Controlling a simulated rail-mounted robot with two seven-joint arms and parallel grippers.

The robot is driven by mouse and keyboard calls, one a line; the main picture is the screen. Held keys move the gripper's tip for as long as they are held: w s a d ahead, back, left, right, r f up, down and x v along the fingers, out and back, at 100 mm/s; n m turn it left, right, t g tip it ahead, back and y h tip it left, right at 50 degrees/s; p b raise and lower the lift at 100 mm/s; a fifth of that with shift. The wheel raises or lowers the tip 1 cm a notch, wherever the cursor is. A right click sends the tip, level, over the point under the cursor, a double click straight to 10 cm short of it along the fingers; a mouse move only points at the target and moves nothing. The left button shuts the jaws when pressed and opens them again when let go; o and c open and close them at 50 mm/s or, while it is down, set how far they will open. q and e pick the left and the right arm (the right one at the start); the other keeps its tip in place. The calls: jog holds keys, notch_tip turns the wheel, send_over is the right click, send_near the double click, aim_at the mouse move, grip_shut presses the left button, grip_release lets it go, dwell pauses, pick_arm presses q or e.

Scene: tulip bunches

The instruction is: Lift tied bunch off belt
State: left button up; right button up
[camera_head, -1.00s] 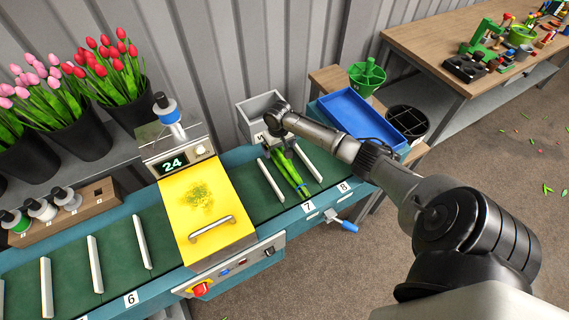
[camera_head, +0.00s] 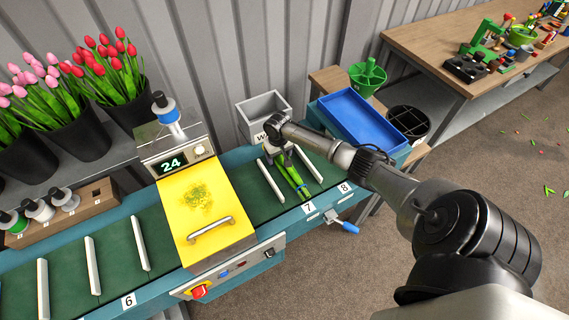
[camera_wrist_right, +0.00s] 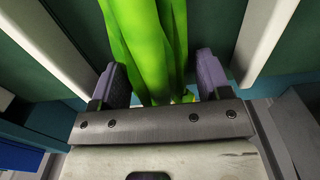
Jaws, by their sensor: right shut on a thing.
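The tied bunch (camera_head: 295,183) lies on the green belt (camera_head: 240,180) at slot 7, between two white dividers. In the right wrist view, the gripper's two fingers (camera_wrist_right: 157,85) stand on either side of the bright green stems (camera_wrist_right: 145,35). The bunch appears still down on the belt. My left gripper is not in view.
White dividers (camera_head: 271,180) flank the bunch. A yellow-covered machine (camera_head: 215,240) reading 24 stands left of it. A grey bin (camera_head: 262,108) is behind my right wrist, and a blue tray (camera_head: 362,122) is to the right. Tulip buckets (camera_head: 120,110) stand at the back left.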

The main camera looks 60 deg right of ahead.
jog(key=c, duration=0.4)
jog(key=shift+r, duration=0.1)
